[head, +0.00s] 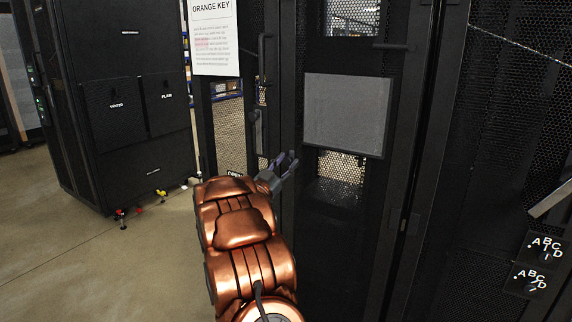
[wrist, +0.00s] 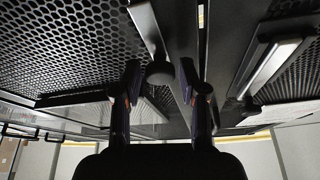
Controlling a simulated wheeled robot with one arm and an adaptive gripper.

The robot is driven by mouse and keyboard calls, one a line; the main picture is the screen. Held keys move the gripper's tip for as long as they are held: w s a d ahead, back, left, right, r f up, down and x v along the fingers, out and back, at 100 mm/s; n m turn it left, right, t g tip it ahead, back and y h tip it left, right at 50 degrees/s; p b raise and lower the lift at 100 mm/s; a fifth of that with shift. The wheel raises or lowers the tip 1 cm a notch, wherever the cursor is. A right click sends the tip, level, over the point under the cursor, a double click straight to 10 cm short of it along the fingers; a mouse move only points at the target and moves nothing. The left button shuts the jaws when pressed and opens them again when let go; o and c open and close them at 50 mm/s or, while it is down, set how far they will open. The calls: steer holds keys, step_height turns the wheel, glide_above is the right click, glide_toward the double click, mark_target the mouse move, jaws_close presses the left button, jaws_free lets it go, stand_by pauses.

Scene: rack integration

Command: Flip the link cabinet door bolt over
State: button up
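The rack cabinet (head: 291,90) stands ahead with dark perforated doors. My gripper (head: 286,163) is in front of its lower middle, close to the vertical door edge, with its fingers apart. In the wrist view, the two fingertips (wrist: 159,74) stand on either side of a dark rounded knob-like end (wrist: 160,73). A grey bar (wrist: 147,28) runs up from it; this looks like the door bolt, but I cannot be sure. I see no clear contact between the fingers and it. In the head view, my gripper and arm hide that spot.
Upright handles (head: 262,58) are on the door edge, with a paper sign (head: 214,37) to their left. A grey panel (head: 346,112) is on the door at right. Another black cabinet (head: 130,100) stands at left.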

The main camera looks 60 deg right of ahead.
jaws_close()
stand_by(0.3)
steer(key=shift+f+b, duration=0.3)
steer(key=shift+f, duration=1.4)
steer(key=shift+o, duration=1.7)
jaws_free()
steer(key=v, duration=1.2)
